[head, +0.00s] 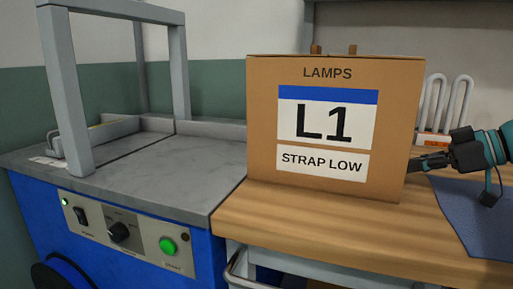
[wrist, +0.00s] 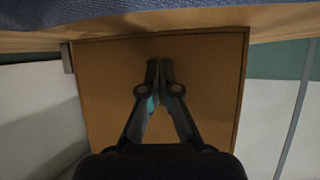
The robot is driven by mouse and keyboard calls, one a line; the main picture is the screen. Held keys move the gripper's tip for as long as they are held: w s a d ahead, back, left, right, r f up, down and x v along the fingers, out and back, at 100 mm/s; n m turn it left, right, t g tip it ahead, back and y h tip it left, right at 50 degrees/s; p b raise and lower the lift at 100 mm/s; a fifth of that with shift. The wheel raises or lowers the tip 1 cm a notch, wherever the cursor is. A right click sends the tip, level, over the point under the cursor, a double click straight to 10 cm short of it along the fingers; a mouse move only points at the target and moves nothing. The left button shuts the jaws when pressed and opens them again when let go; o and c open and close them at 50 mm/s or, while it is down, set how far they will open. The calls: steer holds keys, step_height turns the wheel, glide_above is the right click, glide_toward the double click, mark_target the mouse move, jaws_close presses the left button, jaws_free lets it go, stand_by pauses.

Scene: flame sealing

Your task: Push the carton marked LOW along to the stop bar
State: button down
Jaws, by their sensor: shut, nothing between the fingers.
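The carton (head: 300,180) is a brown box labelled LAMPS, L1 and STRAP LOW. It stands upright on the wooden bench, at its left end beside the grey machine top. My gripper (head: 413,164) is at the carton's right side, low down, with its fingertips at or against that side; I cannot tell if they touch. In the wrist view the gripper (wrist: 159,66) is shut and empty, pointing at the carton's plain brown side (wrist: 210,85). A low grey bar (head: 105,130) on the far left of the machine top may be the stop bar.
The strapping machine's grey top (head: 170,170) is clear between carton and bar, under a tall grey arch (head: 62,80). A control panel (head: 125,235) is on its front. A blue mat (head: 475,215) lies on the wooden bench (head: 330,225). White looped rods (head: 460,95) stand behind.

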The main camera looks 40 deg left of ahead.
steer(key=shift+s+a+b, duration=0.45)
steer(key=shift+s+a, duration=0.1)
steer(key=shift+a, duration=1.75)
steer(key=shift+s+a+b, duration=0.4)
steer(key=shift+s+a, duration=0.2)
steer(key=shift+a, duration=1.65)
steer(key=shift+s+a+b, duration=0.45)
steer(key=shift+s+a, duration=0.1)
steer(key=shift+a, duration=1.75)
steer(key=shift+s+a, duration=0.5)
steer(key=shift+a, duration=1.45)
steer(key=shift+s+a, duration=0.45)
steer(key=shift+a, duration=1.5)
steer(key=shift+s+a, duration=0.5)
steer(key=shift+a, duration=1.45)
steer(key=shift+w+d+b, duration=0.3)
steer(key=shift+d, duration=0.7)
steer(key=shift+w+d+b, duration=0.25)
steer(key=shift+d+b, duration=0.05)
steer(key=shift+d, duration=0.65)
steer(key=shift+w+d+b, duration=0.3)
steer(key=shift+d, duration=0.7)
